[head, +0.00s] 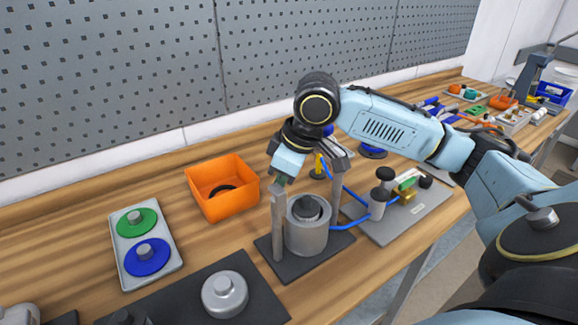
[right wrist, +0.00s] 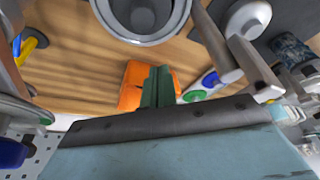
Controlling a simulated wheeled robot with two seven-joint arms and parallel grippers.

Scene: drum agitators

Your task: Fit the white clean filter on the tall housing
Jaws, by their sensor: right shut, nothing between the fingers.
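My right gripper (head: 280,181) is shut and empty, pointing down just above and left of the grey cylindrical housing (head: 306,240). In the right wrist view its green fingers (right wrist: 157,88) are together. The housing stands on a dark base plate between upright posts, and its top is open with a dark round piece inside. It also shows at the top of the right wrist view (right wrist: 178,22). I cannot make out a white filter in either view. I cannot tell whether this housing is the tall one. My left gripper is not in view.
An orange bin (head: 208,205) holds a dark ring. A grey tray (head: 128,275) carries green and blue knobbed discs. A silver knobbed lid (head: 225,294) sits on a dark mat. Blue hoses run right to a plate (head: 425,222) with fittings. Bare wood lies between bin and tray.

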